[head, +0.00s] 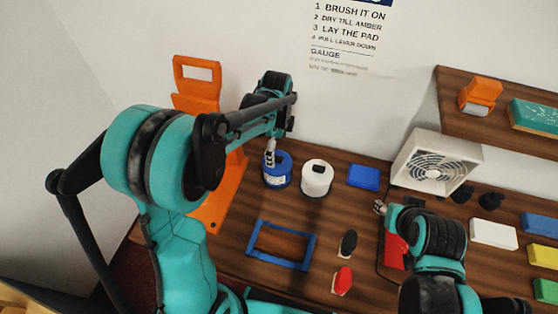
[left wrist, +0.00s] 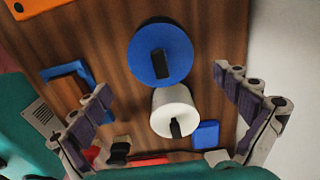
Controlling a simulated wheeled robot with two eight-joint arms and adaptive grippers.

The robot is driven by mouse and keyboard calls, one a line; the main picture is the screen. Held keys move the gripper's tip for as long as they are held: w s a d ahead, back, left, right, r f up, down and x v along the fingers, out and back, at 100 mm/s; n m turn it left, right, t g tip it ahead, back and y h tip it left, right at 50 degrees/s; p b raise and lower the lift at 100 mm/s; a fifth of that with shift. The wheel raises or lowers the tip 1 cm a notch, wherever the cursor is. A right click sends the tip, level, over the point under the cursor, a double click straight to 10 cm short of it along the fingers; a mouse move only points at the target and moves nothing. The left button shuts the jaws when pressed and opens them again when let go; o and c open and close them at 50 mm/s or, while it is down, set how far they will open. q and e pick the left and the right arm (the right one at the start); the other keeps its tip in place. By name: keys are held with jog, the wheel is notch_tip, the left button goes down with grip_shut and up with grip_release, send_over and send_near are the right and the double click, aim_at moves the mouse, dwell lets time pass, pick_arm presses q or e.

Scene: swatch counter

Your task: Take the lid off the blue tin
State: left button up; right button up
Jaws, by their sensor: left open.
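The blue tin (head: 278,177) stands on the wooden counter with its blue lid on; it has a pale label on its side. In the left wrist view the round blue lid (left wrist: 143,48) shows from above with a black upright grip (left wrist: 160,64). My left gripper (head: 270,152) is over the blue tin in the head view. Its fingers are spread wide in the left wrist view (left wrist: 163,80), with nothing between them; the lid lies beyond the fingertips. My right gripper (head: 380,207) is low at the right, mostly hidden by its arm.
A white tin (head: 316,182) with a black grip stands close right of the blue tin. A blue pad (head: 364,177) and a fan box (head: 437,161) are farther right. An orange stand (head: 197,98) is at the left. A blue frame (head: 261,256) lies in front.

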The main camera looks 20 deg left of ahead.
aim_at(277, 158)
pick_arm(q)
notch_tip(277, 158, down, 5)
jog(key=shift+w+f+b, duration=0.1)
jog(key=shift+b, duration=0.65)
jog(key=c, duration=1.4)
jog(key=shift+s+r, duration=0.2)
jog(key=shift+s, duration=0.05)
jog(key=c, duration=0.7)
jog(key=shift+c, duration=0.9)
jog(key=shift+f, duration=0.1)
grip_shut()
